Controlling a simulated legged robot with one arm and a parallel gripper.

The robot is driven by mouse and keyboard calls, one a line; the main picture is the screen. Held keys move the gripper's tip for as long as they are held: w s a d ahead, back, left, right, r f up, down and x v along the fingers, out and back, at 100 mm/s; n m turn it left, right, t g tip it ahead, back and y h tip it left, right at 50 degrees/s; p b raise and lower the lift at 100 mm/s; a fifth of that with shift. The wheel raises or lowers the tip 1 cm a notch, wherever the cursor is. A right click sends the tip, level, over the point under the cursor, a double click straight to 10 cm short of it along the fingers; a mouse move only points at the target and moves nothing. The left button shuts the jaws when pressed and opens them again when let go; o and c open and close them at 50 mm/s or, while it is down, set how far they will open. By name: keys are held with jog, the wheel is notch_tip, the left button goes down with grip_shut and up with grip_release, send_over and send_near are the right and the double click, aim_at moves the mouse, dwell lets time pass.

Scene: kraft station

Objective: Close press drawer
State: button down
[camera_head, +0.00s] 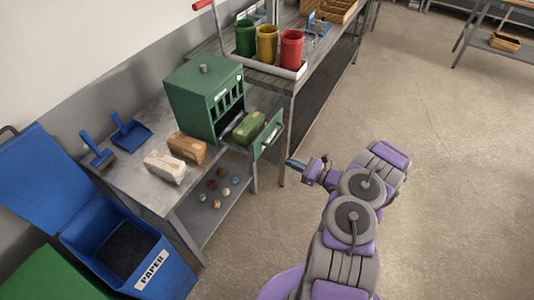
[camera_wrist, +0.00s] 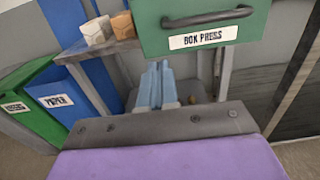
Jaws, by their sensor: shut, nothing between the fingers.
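The green box press (camera_head: 192,98) stands on a grey metal table against the wall. Its drawer (camera_head: 268,137) is pulled out towards the right, and a green package (camera_head: 249,127) lies in it. In the wrist view the drawer front (camera_wrist: 260,22) fills the upper right, with a dark bar handle (camera_wrist: 207,17) and a "BOX PRESS" label. My gripper (camera_head: 293,163) is in front of the drawer front, apart from it. Its blue fingers (camera_wrist: 157,84) are shut and empty, appearing below and left of the label in the wrist view.
A bench (camera_head: 262,73) with coloured cups stands behind. Blue (camera_head: 180,275) and green bins are left. The floor to the right is clear.

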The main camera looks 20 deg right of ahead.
aim_at(260, 150)
jog(key=b+x, duration=0.2)
jog(key=x, duration=0.9)
jog(key=shift+w+a, duration=0.15)
jog(key=shift+a, duration=0.15)
jog(key=shift+w, duration=0.1)
